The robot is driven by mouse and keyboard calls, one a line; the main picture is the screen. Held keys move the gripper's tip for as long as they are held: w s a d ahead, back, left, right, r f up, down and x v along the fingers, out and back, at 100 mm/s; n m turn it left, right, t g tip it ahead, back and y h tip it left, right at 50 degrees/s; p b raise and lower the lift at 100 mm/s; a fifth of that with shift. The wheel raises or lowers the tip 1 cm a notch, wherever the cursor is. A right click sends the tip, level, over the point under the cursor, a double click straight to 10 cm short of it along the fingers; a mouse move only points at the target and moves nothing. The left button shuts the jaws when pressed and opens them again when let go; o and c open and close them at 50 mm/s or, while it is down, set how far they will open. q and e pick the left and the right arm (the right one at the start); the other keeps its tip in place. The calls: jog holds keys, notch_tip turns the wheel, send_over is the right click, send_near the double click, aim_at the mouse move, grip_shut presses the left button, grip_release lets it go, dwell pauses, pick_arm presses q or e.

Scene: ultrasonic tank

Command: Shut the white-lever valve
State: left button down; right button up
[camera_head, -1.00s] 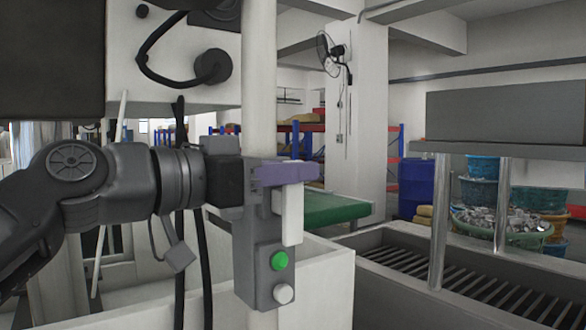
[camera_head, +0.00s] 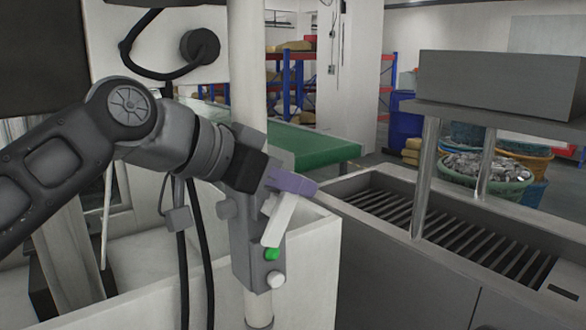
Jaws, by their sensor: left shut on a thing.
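The white lever (camera_head: 278,222) is on the front of a grey box fixed to a white upright pipe (camera_head: 246,70). It slants down, its lower end to the left, just above a green button (camera_head: 271,254). My left gripper (camera_head: 291,184) comes in from the left, its purple fingers across the lever's upper end, shut on it. The fingers hide the top of the lever and its pivot. My right gripper is out of view.
A white round button (camera_head: 275,280) sits below the green one. A white tank wall (camera_head: 312,270) stands close around the pipe. A slatted metal trough (camera_head: 440,220) lies to the right, with a grey block (camera_head: 505,84) on a shelf above it. Black cables hang beneath my arm.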

pick_arm(q)
jog(key=c, duration=1.5)
grip_release()
jog(key=shift+v, duration=3.95)
